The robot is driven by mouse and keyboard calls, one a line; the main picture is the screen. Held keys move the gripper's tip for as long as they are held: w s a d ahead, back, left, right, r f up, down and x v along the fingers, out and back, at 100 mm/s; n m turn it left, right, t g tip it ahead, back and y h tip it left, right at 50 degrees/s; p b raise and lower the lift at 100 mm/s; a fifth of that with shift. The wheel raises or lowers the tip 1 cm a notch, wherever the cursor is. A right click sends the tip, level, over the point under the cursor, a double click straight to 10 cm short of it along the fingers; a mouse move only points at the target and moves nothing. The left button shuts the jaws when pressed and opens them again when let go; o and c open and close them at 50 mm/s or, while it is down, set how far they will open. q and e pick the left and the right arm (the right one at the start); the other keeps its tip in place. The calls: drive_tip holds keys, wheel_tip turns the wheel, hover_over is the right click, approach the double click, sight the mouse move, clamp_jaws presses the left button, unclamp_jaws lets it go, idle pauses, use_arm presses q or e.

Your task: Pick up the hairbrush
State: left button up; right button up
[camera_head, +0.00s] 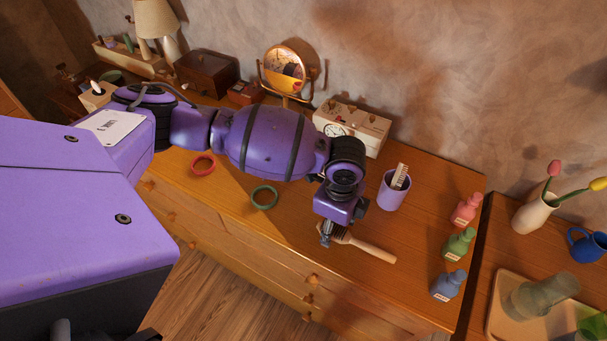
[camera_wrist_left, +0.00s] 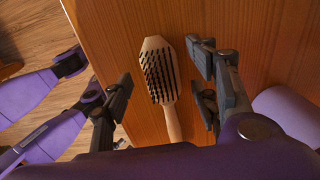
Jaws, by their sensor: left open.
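The hairbrush lies on the wooden dresser top, bristles up. In the head view its pale wooden handle (camera_head: 372,248) points right and its head is partly hidden by my left gripper (camera_head: 327,236). In the left wrist view the whole brush head (camera_wrist_left: 158,70) and part of the handle show. My left gripper (camera_wrist_left: 162,98) is open above the brush, with its fingers on either side of the brush and apart from it. The lower end of the handle is hidden by the gripper body. My right gripper is not in view.
A lilac cup (camera_head: 393,192) with a comb stands close behind the brush. Red, green and blue bottles (camera_head: 457,244) stand to the right. A green ring (camera_head: 264,197) and a red ring (camera_head: 203,164) lie left. The dresser's front edge is close to the brush.

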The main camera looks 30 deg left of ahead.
use_arm(q)
drive_tip(key=shift+w, duration=0.15)
drive_tip(key=c, duration=0.7)
drive_tip(key=shift+r, duration=0.1)
drive_tip(key=c, duration=0.5)
drive_tip(key=shift+c, duration=0.2)
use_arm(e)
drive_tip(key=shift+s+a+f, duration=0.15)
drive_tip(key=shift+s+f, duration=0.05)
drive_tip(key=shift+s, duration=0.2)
